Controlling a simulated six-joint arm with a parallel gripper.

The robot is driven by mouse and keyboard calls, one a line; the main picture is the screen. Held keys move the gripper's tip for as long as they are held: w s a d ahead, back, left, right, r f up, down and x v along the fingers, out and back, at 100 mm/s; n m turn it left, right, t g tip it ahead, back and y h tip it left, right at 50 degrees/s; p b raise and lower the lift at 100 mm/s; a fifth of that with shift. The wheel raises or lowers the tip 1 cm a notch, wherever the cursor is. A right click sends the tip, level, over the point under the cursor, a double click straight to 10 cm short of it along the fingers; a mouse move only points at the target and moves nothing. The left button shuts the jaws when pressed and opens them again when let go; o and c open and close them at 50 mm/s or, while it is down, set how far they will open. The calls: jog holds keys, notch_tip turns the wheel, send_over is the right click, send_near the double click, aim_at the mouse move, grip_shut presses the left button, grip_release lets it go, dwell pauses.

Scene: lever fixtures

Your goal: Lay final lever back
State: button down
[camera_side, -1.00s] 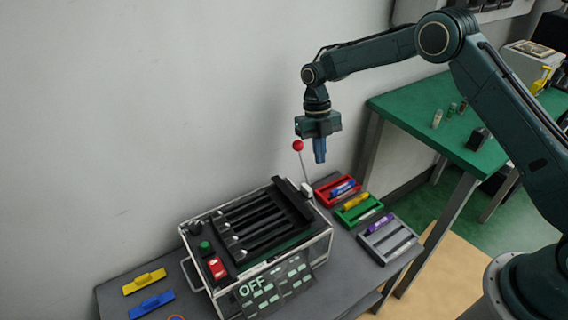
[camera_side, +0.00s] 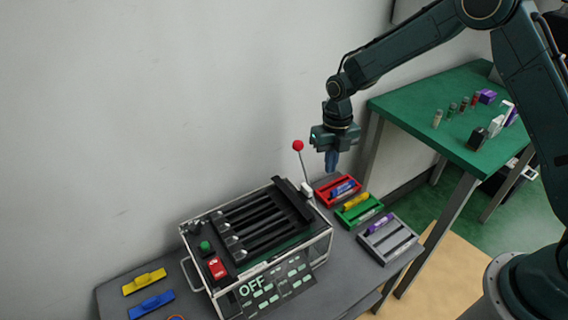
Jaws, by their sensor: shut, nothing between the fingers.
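The lever box (camera_side: 322,243) is a metal-framed box with a dark top on the grey table. Several dark levers (camera_side: 250,225) with silvery ends lie flat side by side in its slots. One thin lever with a red ball knob (camera_side: 298,146) stands nearly upright at the box's back right, leaning slightly left. A panel on the box front reads OFF (camera_side: 252,287). My gripper (camera_side: 331,160) points down, shut and empty. It hangs right of the red knob, apart from it, above the red tray.
Red (camera_side: 325,201), green (camera_side: 347,222) and grey (camera_side: 384,259) trays holding coloured pieces stand right of the box. Yellow (camera_side: 144,281) and blue (camera_side: 152,304) pieces lie at left. A green table (camera_side: 450,140) with small items stands behind at right.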

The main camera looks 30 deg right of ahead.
jog(key=s+f+t, duration=0.2)
jog(key=s, duration=0.8)
jog(key=s+d+r+m+t, duration=0.1)
jog(key=s+r+m, duration=0.2)
jog(key=r+m, duration=0.3)
jog(key=s+d+r+m+t, duration=0.1)
jog(key=s+r+m, duration=0.3)
jog(key=r, duration=0.9)
jog(key=shift+s+d+r+m, duration=0.15)
jog(key=shift+d+r+m, duration=0.3)
jog(key=shift+m, duration=1.25)
jog(key=s+d+r+m+t, duration=0.1)
jog(key=s+r+m, duration=0.2)
jog(key=s+m, duration=0.3)
jog(key=s+d+r+m+t, duration=0.1)
jog(key=s+r+m, duration=0.3)
jog(key=m, duration=1)
jog(key=s+d, duration=0.1)
jog(key=s, duration=0.1)
jog(key=shift+s+r+h, duration=0.25)
jog(key=shift+s+h, duration=0.15)
